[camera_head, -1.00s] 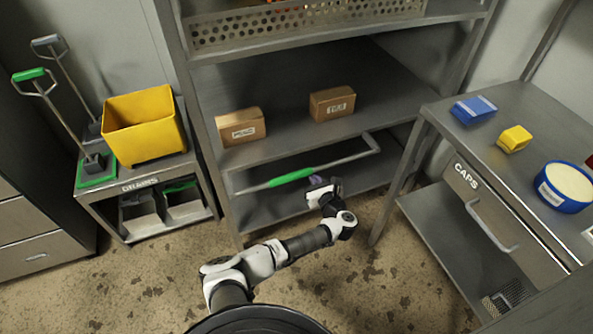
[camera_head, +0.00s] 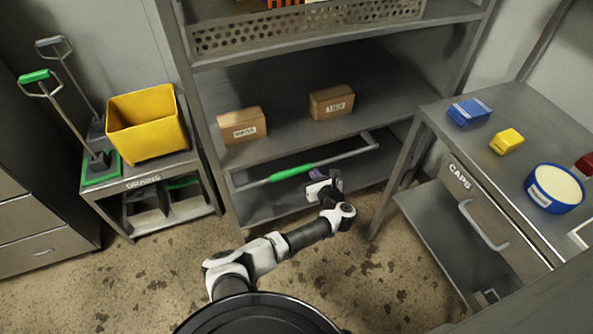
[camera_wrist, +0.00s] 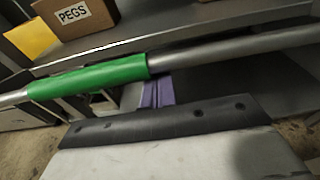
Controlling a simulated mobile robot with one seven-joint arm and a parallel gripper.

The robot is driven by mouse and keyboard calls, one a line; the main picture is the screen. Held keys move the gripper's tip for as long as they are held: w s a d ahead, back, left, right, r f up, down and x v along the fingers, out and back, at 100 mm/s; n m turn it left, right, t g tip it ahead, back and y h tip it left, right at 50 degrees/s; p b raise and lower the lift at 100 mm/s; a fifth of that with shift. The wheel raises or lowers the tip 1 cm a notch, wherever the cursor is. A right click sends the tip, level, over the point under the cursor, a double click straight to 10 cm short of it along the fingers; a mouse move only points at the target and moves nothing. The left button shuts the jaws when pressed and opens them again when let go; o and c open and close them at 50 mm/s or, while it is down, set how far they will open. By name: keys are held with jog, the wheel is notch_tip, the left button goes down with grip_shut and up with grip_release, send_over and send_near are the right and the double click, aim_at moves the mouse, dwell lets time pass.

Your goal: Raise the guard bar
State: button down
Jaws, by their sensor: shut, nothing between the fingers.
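The guard bar (camera_head: 345,156) is a thin grey rail with a green sleeve (camera_head: 291,172), running across the front of the rack below the shelf with the boxes. In the wrist view the green sleeve (camera_wrist: 88,78) and the grey rail (camera_wrist: 235,42) cross the picture. My gripper (camera_head: 317,174) is shut and empty, its purple fingers close to the bar, near the right end of the sleeve. In the wrist view the purple fingers (camera_wrist: 157,92) show just below the bar, their far ends hidden by it. I cannot tell whether they touch it.
Two cardboard boxes stand on the shelf above, one on the left (camera_head: 242,125) and one on the right (camera_head: 332,102). The CAPS table (camera_head: 430,112) is close on the right. The DRAINS stand (camera_head: 150,176) with a yellow bin (camera_head: 147,123) is on the left. Floor in front is clear.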

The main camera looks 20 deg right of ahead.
aim_at(314, 166)
jog(key=shift+w+r+g+p, duration=0.1)
jog(key=shift+r+g+p, duration=0.2)
jog(key=shift+r+p, duration=0.8)
jog(key=shift+w+r+g+p, duration=0.1)
jog(key=shift+r+g+p, duration=0.25)
jog(key=shift+p, duration=1.25)
jog(key=shift+p, duration=0.3)
jog(key=shift+w+r+g+p, duration=0.45)
jog(key=shift+r+g+p, duration=0.35)
jog(key=shift+p, duration=1.05)
jog(key=shift+w+a+r+g+p, duration=0.1)
jog(key=shift+w+r+g+p, duration=0.7)
jog(key=shift+p, duration=1.1)
